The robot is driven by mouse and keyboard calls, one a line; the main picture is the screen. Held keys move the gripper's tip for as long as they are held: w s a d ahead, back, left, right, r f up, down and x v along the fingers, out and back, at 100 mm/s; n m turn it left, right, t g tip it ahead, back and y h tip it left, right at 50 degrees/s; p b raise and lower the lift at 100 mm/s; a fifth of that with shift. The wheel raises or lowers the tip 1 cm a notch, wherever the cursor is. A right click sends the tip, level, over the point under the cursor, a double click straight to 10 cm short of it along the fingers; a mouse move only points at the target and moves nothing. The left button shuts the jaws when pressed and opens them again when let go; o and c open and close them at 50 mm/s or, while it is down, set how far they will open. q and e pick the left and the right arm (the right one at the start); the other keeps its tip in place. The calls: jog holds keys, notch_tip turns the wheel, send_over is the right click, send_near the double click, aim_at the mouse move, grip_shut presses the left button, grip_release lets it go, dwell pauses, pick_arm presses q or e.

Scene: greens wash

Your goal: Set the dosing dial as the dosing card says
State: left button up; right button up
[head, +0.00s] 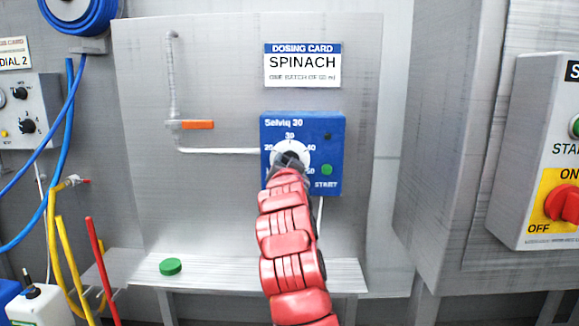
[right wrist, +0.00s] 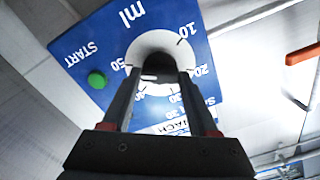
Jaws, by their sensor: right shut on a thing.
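The dosing card (head: 302,66) on the grey panel reads SPINACH, with a small line about one batch whose amount is too blurred to read surely. Below it is the blue dosing box (head: 322,118), marked Selviq 30. Its white dial (head: 303,149) has numbers around it; my right gripper (head: 288,163) covers the lower part. In the right wrist view the fingers (right wrist: 157,78) are shut on the knob of the dial (right wrist: 160,42). I cannot tell which number its pointer faces. The green START button (head: 327,170) is at the box's lower right. My left gripper is out of view.
A green disc (head: 171,267) lies on the metal shelf (head: 230,283). An orange-handled valve (head: 198,125) is on the pipe left of the box. Another dial box (head: 40,100) is at far left; a red ON/OFF switch (head: 563,204) is at far right.

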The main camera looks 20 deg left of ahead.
jog(key=shift+f, duration=0.2)
jog(key=o, duration=1.4)
jog(key=shift+r, duration=0.1)
jog(key=v, duration=1.7)
jog(key=shift+s+r, duration=0.1)
jog(key=shift+s, duration=0.1)
